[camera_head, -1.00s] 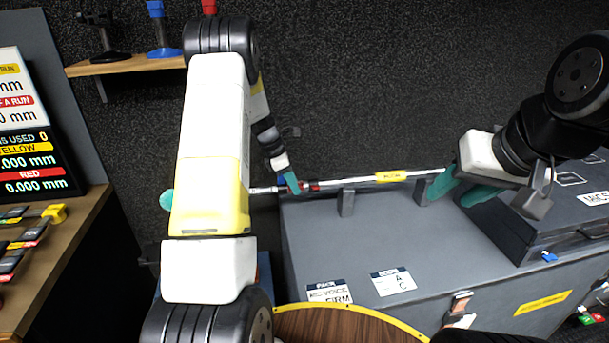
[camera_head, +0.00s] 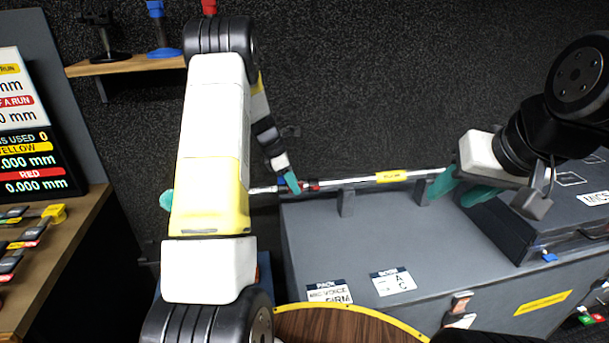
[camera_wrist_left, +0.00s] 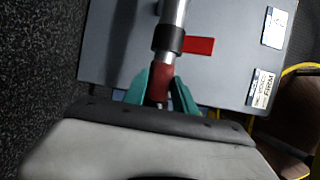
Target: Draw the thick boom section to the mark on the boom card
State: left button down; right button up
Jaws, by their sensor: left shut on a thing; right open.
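A boom pole (camera_head: 352,181) with silver tubes, a yellow label (camera_head: 391,176) and a red collar (camera_head: 312,186) lies across two grey rests on a grey case. The boom card (camera_head: 393,281) lies on the case and reads A and C.
A pack card (camera_head: 329,292) lies left of the boom card. A dark case (camera_head: 545,225) stands at the right. A counter with a display (camera_head: 30,165) is at the left, a shelf (camera_head: 125,65) behind. The middle of the case top is clear.

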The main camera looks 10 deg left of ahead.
pick_arm(q)
jog(key=shift+a, duration=0.1)
jog(key=a, duration=0.1)
jog(key=s+a, duration=0.1)
jog(key=a, duration=0.2)
jog(key=shift+s+a, duration=0.15)
jog(key=shift+s, duration=0.2)
jog(key=c, duration=1)
grip_release()
jog(key=v, duration=0.8)
